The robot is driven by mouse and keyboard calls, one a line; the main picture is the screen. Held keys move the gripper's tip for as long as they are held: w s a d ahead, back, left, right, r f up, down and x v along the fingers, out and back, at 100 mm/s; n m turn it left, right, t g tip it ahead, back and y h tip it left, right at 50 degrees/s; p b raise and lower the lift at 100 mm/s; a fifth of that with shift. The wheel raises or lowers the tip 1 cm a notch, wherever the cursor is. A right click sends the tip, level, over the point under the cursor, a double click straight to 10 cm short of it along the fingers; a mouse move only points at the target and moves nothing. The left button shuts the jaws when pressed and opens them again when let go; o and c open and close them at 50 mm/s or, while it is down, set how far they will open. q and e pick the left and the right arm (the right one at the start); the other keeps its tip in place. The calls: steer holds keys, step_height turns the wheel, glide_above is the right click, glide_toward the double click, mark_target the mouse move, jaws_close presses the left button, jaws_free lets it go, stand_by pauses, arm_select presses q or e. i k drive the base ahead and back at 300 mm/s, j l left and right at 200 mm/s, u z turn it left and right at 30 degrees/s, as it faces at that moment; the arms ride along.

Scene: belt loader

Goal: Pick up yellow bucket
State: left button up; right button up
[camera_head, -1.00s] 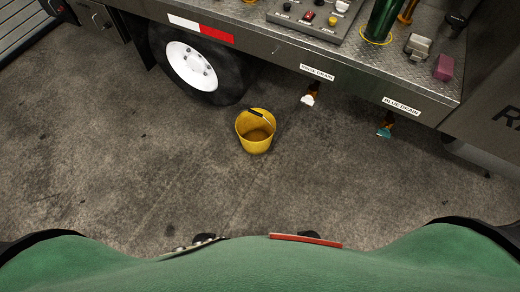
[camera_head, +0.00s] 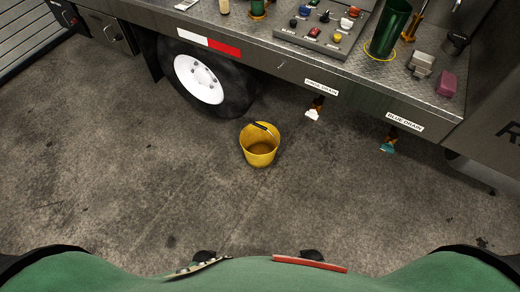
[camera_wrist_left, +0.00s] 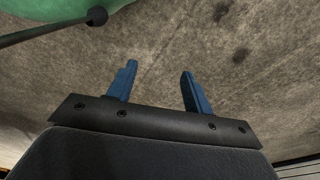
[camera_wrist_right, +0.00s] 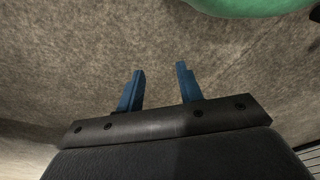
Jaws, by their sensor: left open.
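The yellow bucket (camera_head: 259,155) stands upright on the concrete floor in the head view, below the vehicle's side and right of its wheel. Its dark-gripped handle (camera_head: 263,128) lies across the rim. The inside looks empty. My left gripper (camera_wrist_left: 158,80) shows only in the left wrist view, with its blue fingers apart and bare floor beyond them. My right gripper (camera_wrist_right: 160,80) shows only in the right wrist view, also with its fingers apart and nothing between them. Neither wrist view shows the bucket.
The vehicle's metal deck edge (camera_head: 362,106) runs above and behind the bucket, with a wheel (camera_head: 200,80) at the left. A white drain valve (camera_head: 313,114) and a teal drain valve (camera_head: 387,148) hang below the edge. The floor (camera_head: 150,190) around the bucket's near side is clear.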

mark_target(259, 141)
steer(key=i+j+z, duration=0.2)
steer(key=i+j, duration=0.2)
steer(key=i, duration=0.25)
steer(key=i+j+z, duration=0.2)
steer(key=i+j, duration=0.3)
steer(key=i, duration=0.1)
